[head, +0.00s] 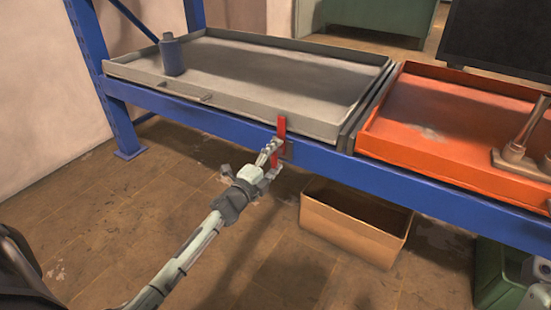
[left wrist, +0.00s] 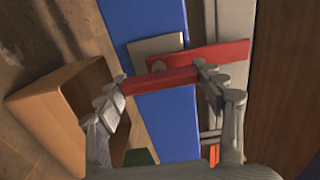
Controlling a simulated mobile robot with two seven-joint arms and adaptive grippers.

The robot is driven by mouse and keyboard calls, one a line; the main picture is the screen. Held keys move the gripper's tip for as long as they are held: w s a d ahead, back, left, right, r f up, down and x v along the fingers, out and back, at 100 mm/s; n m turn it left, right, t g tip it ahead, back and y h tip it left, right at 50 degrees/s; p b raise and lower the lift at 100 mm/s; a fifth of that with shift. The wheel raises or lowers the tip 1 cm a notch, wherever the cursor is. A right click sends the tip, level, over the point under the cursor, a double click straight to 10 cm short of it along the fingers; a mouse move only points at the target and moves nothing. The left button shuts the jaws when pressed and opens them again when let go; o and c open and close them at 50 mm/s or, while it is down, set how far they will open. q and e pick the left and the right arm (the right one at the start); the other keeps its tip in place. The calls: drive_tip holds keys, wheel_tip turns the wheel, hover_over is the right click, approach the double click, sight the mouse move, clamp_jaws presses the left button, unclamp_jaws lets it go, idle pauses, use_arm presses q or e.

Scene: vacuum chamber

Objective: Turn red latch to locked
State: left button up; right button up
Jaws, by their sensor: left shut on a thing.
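The red latch (head: 281,127) is on the front of the blue shelf beam, below the grey tray's front edge. Its bar stands roughly upright in the head view, its lower part partly hidden by my gripper. My left gripper (head: 270,160) is at the latch and shut on it. In the left wrist view the red latch (left wrist: 160,80) runs across between the two fingers of my left gripper (left wrist: 158,88), with a second red part behind it at a slight angle.
The blue beam (head: 220,125) carries a grey tray (head: 240,105) with a dark bottle (head: 172,56), and an orange tray (head: 440,155) with a metal object (head: 514,155). An open cardboard box (head: 345,228) stands below right of the latch. A green crate (head: 492,275) is at lower right.

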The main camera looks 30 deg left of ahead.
idle(0.4)
use_arm(q)
drive_tip(key=o, duration=1.7)
drive_tip(key=s, duration=1.2)
drive_tip(key=shift+a, duration=0.2)
